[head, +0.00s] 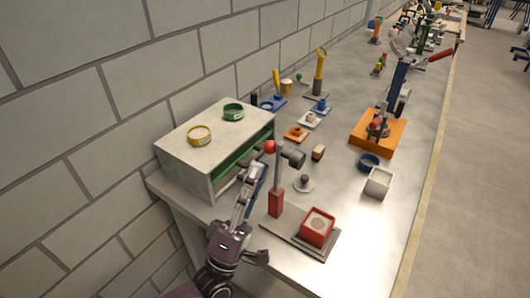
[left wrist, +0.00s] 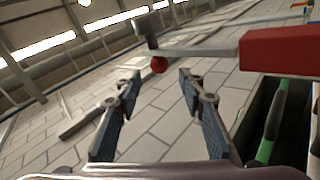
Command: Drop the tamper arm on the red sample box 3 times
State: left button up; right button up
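The red sample box (head: 317,223) sits on a grey base plate (head: 296,240) beside a post with a red lower part (head: 276,203). The tamper arm carries a red ball knob (head: 269,147) and a dark cylindrical head (head: 292,158), which is clear of the box. In the left wrist view the knob (left wrist: 159,65) shows beyond the fingertips, with the grey arm (left wrist: 200,50) and red post part (left wrist: 281,50) to its right. My left gripper (head: 251,178) is open and empty, below the knob in the head view; its fingers (left wrist: 159,80) are spread apart. My right gripper is out of view.
A grey cabinet (head: 192,152) with green and yellow rings on top stands left of my gripper. The bench's front right is clear.

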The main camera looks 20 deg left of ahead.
pick_arm(q)
jog(key=v, duration=0.5)
jog(key=shift+s+a+f, duration=0.1)
jog(key=shift+s+f, duration=0.15)
